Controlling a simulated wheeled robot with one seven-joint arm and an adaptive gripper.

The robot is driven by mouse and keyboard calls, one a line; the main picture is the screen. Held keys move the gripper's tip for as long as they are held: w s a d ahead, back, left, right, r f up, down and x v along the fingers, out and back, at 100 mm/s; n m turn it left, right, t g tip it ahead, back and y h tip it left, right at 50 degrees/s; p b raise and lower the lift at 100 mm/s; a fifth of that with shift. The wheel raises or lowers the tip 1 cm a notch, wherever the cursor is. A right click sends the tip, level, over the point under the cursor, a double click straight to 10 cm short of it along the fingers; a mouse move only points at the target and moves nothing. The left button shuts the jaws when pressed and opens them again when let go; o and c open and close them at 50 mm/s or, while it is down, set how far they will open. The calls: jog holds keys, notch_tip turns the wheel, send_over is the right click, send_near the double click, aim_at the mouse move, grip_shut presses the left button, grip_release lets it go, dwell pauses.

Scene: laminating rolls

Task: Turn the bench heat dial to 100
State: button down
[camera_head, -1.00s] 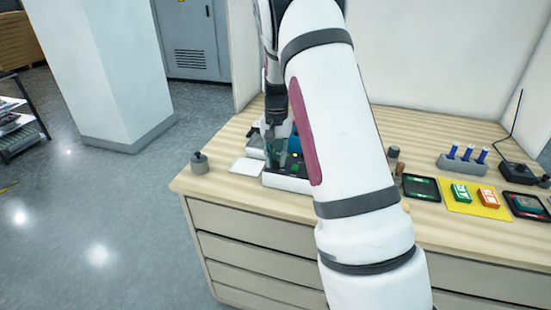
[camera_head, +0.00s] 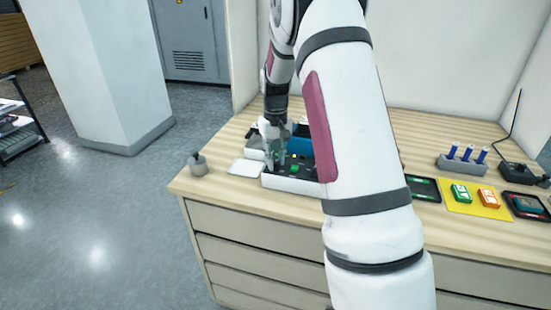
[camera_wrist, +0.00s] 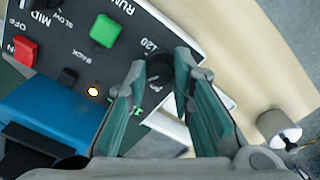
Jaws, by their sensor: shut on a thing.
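The heat dial (camera_wrist: 160,70) is a dark round knob on the black control panel (camera_wrist: 70,50), beside a "120" mark in the wrist view. My gripper (camera_wrist: 162,64) has its two green-lined fingers on either side of the dial and is shut on it. The fingers hide part of the scale, and I cannot read where the dial points. In the head view my gripper (camera_head: 273,145) is low over the white-edged control box (camera_head: 292,185) at the bench's left end. The dial is hidden there.
The panel also carries a green button (camera_wrist: 104,30), a red switch (camera_wrist: 25,50), another black knob (camera_wrist: 40,3) and a lit lamp (camera_wrist: 93,91). A blue part (camera_wrist: 50,110) adjoins it. A grey cylinder (camera_head: 198,164) stands near the bench corner. A yellow mat (camera_head: 474,206) lies right.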

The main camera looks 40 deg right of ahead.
aim_at(275, 161)
dwell(0.4)
jog(key=c, duration=1.4)
grip_release()
notch_tip(275, 161, up, 12)
